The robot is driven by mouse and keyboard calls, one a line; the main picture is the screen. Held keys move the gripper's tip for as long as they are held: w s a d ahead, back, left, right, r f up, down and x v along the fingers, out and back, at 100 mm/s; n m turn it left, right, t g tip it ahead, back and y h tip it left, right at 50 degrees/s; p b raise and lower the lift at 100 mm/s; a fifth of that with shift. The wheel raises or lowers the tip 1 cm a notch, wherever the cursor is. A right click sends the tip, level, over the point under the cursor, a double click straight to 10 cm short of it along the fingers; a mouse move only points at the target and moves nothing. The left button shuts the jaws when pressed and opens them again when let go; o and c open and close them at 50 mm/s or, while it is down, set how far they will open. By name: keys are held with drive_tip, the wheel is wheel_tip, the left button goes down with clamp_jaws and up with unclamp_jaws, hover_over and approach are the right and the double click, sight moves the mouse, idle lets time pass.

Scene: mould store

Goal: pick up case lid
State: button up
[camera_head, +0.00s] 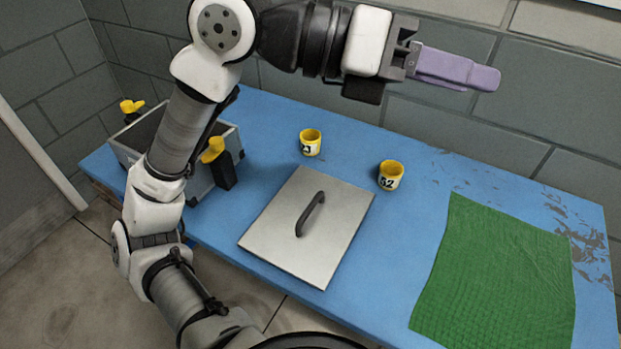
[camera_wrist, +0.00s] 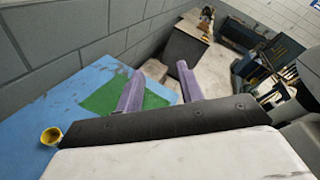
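The case lid (camera_head: 335,245) is a flat light-grey square plate with a dark arched handle (camera_head: 309,214) on top. It lies on the blue table in the head view, near the front edge. The grey open case (camera_head: 207,183) stands left of it, partly hidden behind my arm. My gripper (camera_head: 490,78) is high above the back of the table, pointing right, well away from the lid. In the wrist view my gripper (camera_wrist: 160,68) has its two purple fingers apart with nothing between them. The lid is not seen in the wrist view.
Two yellow cups with number labels (camera_head: 310,147) (camera_head: 390,182) stand behind the lid. Yellow-and-black clamps (camera_head: 218,165) (camera_head: 132,108) are at the case. A green cloth (camera_head: 490,275) covers the table's right part. A block wall (camera_head: 440,122) runs behind the blue table (camera_head: 265,125).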

drive_tip(key=w+d+f+n+t+y, duration=0.1)
drive_tip(key=w+f+n+t+y, duration=0.1)
drive_tip(key=w+f+y, duration=0.4)
drive_tip(key=n+y+p, duration=0.1)
drive_tip(key=n+y, duration=0.5)
drive_tip(key=y, duration=0.4)
hover_over(311, 206)
wheel_tip(311, 206, down, 17)
drive_tip(key=shift+t, duration=0.4)
drive_tip(key=f, duration=0.3)
drive_tip(key=f+p, duration=0.1)
drive_tip(key=f, duration=0.2)
drive_tip(key=shift+d+f, duration=0.2)
drive_tip(key=shift+f, duration=0.2)
drive_tip(key=shift+a+f+p, duration=0.15)
drive_tip(key=shift+f+p, duration=0.55)
drive_tip(key=shift+f, duration=0.85)
drive_tip(key=shift+a+f+p, duration=0.1)
drive_tip(key=shift+f+p, duration=0.6)
drive_tip(key=shift+f, duration=0.8)
clamp_jaws()
